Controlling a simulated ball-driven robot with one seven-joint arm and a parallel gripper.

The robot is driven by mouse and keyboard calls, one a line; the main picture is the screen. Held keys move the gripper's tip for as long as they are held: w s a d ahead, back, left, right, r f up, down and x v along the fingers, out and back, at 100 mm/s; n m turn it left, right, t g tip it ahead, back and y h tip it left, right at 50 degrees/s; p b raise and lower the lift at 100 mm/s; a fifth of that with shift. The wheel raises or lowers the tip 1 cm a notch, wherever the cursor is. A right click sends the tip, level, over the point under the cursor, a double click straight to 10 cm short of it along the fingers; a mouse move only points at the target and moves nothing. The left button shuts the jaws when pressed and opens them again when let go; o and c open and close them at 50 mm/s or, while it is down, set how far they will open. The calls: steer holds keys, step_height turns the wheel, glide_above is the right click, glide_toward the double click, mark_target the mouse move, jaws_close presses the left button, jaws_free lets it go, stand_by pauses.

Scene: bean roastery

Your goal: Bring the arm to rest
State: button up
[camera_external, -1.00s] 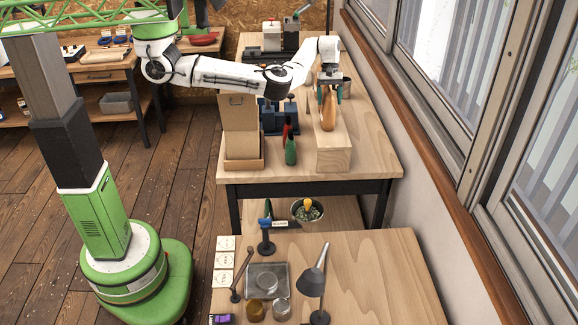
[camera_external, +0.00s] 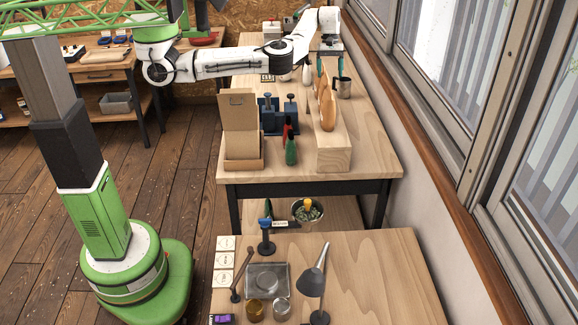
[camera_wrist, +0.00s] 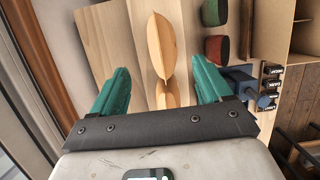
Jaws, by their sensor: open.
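My arm (camera_external: 225,62) stretches to the right over the long workbench, and its wrist is near the window side. My gripper (camera_external: 330,66) is open, with its teal fingers set wide apart. In the wrist view, nothing is held between the fingers of my gripper (camera_wrist: 163,85).
The window wall is close at the right.

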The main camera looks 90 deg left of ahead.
steer(key=shift+a+r, duration=0.15)
steer(key=shift+r, duration=0.45)
